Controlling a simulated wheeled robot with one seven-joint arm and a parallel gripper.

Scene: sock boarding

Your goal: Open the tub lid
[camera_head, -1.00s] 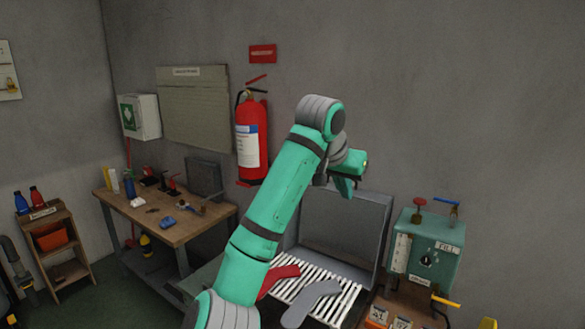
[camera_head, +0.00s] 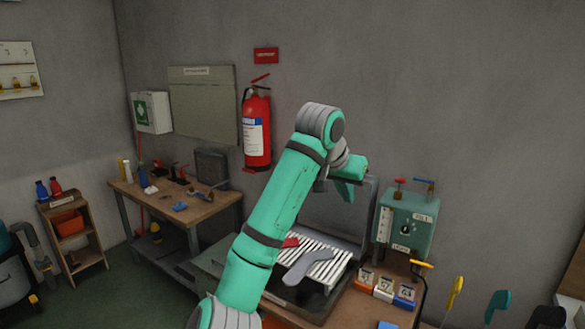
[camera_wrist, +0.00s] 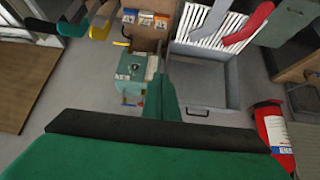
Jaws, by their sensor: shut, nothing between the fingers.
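The tub (camera_head: 318,301) is a dark grey metal box against the wall, with a rack of white slats (camera_head: 325,262) across its top. Its grey lid (camera_head: 358,218) stands raised at the back. In the wrist view the lid (camera_wrist: 203,80) shows its inner face and a handle (camera_wrist: 197,111) at its edge. A grey sock (camera_head: 302,268) and a red sock (camera_head: 291,243) lie on the slats; the arm partly covers the red one. My gripper (camera_head: 344,198) is shut and empty, above the tub and in front of the lid. Its green fingers show in the wrist view (camera_wrist: 165,80).
A teal machine (camera_head: 408,222) stands right of the tub, with small labelled boxes (camera_head: 384,289) in front. Yellow and green paddle shapes (camera_head: 455,290) stand farther right. A wooden workbench (camera_head: 180,210) is at left, and a fire extinguisher (camera_head: 256,135) hangs on the wall. Floor is clear at lower left.

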